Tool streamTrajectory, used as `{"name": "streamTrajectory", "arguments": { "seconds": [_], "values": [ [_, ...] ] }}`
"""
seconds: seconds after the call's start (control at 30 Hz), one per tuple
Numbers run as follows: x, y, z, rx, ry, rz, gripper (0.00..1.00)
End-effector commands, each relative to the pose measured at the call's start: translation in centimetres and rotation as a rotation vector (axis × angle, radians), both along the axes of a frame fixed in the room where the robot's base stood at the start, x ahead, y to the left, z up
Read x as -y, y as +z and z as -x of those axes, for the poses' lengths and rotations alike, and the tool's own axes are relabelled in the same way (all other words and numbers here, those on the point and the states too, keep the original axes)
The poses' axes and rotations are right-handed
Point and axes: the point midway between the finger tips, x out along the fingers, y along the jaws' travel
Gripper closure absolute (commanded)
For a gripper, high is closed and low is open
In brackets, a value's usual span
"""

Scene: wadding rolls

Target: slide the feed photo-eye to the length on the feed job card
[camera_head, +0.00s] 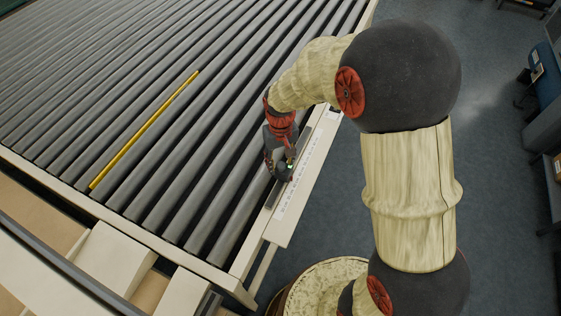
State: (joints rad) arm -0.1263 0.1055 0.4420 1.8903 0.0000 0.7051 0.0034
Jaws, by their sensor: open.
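My gripper (283,168) is open at the right edge of the roller bed, low over the rail (268,205) beside the white scale strip (300,178). A small dark piece with a pale spot lies between or just under the fingers; it may be the feed photo-eye, but the fingers hide most of it, and I cannot tell whether they touch it. The scale strip carries small marks too fine to read. A small white label (334,114) sits near the strip's far end; I cannot tell whether it is the feed job card.
Grey rollers (75,110) fill the left, with a yellow bar (145,130) lying along them. A cream frame (205,268) borders the bed at the front. Open blue-grey floor (500,190) lies to the right. A blue chair (545,75) stands at the far right.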

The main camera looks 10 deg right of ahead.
Motion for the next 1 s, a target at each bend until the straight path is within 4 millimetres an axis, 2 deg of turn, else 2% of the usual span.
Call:
{"name": "streamTrajectory", "arguments": {
  "seconds": [0.17, 0.4, 0.6, 0.8, 1.0],
  "values": [
    [0.0, 2.7, -0.2, 0.007, 0.000, -0.001, 0.58],
    [0.0, 7.6, -0.2, 0.005, 0.000, -0.001, 0.58],
    [0.0, 10.5, -0.2, 0.004, 0.000, 0.000, 0.58],
    [0.0, 11.6, -0.1, 0.001, 0.000, 0.000, 0.58],
    [0.0, 11.6, -0.1, 0.001, 0.000, 0.000, 0.58]
  ]
}}
